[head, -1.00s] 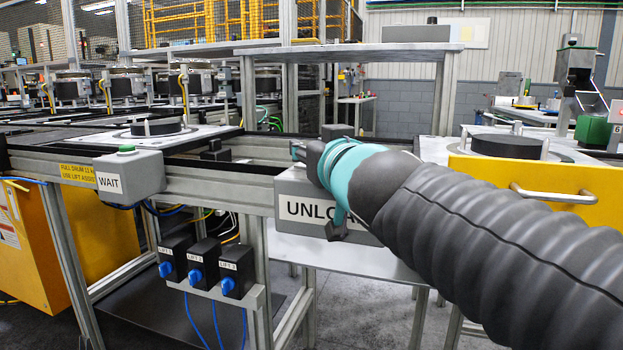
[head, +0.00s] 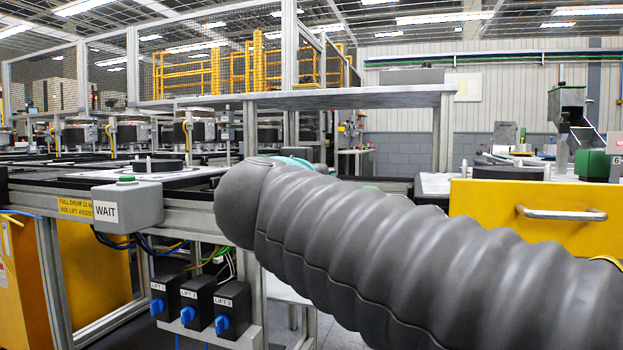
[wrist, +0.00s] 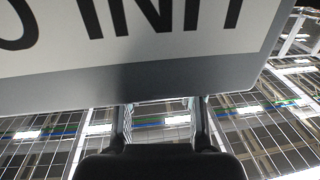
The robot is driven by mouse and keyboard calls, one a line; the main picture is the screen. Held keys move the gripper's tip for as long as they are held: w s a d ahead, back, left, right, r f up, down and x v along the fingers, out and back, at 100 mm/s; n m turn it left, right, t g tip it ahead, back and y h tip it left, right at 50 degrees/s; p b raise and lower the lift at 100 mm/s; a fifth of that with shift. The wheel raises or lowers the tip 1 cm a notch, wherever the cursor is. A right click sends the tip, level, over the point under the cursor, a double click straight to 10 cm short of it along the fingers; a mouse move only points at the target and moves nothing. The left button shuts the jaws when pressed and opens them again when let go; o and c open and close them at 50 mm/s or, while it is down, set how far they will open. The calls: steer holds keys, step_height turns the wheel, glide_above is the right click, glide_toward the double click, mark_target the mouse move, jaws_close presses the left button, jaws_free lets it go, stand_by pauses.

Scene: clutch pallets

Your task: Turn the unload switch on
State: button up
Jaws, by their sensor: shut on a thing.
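The grey unload switch box (wrist: 190,78) fills the top of the wrist view. Its white label shows upside down and is cut off by the frame. My gripper (wrist: 161,106) is at the box's edge, with its two fingers a little apart and their tips passing out of sight behind that edge. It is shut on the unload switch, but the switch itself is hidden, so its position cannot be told. In the head view my grey-sleeved arm covers the box and the gripper.
The grey WAIT box (head: 127,204) is on the conveyor frame to the left. Several black lift switch boxes (head: 197,298) with blue knobs hang below it. A yellow drawer front (head: 540,215) with a metal handle is at the right. A grey shelf (head: 350,98) spans above.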

steer(key=shift+r+m+g+h, duration=0.15)
steer(key=shift+m+g+h, duration=0.55)
steer(key=shift+m+h, duration=0.65)
steer(key=shift+r+m+g+h, duration=0.1)
steer(key=shift+m+g+h, duration=0.7)
steer(key=shift+h, duration=1.05)
steer(key=o, duration=1)
steer(key=shift+c, duration=0.2)
steer(key=shift+o, duration=0.9)
steer(key=shift+s+a+f, duration=0.1)
steer(key=v, duration=1.1)
steer(key=shift+s+a, duration=0.25)
steer(key=shift+s, duration=0.05)
